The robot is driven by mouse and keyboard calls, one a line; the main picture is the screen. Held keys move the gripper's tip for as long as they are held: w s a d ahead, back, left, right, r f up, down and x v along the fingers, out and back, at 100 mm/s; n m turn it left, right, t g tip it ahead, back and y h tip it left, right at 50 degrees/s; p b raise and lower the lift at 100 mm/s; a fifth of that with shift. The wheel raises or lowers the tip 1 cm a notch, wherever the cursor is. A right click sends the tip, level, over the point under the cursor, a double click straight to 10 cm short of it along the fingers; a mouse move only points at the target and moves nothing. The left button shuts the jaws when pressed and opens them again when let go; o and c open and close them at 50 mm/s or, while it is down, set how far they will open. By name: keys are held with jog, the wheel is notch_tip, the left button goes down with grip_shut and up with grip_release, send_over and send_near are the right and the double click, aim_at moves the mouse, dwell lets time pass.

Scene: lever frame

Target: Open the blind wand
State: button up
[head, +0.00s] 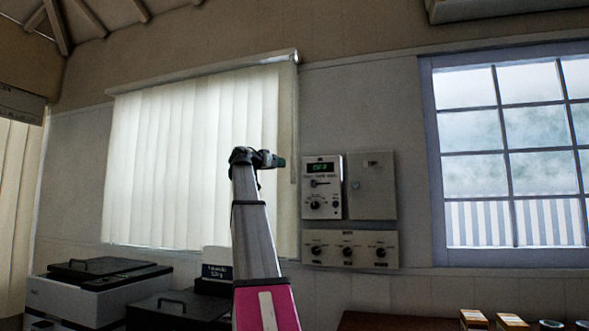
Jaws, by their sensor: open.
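The blind wand (293,125) appears as a thin, pale vertical rod hanging at the right end of the vertical blind (160,160). Its top is near the headrail (205,72) and its lower end is around the height of my gripper. My gripper (281,161) is at the end of my raised arm, pointing right, just left of the wand in the picture. It is open, and nothing shows between the fingers. The fingers are small and dark, so whether they touch the wand cannot be told. The blind's pale slats hang side by side and look closed.
A control panel with a green display (322,187), a grey box (372,186) and a knob panel (350,248) are on the wall right of my gripper. A paned window (515,150) is farther right. Dark-lidded boxes (100,270) stand at lower left.

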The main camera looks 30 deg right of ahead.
jog(key=x, duration=1.1)
jog(key=shift+s+r, duration=0.1)
jog(key=shift+s, duration=0.05)
grip_shut()
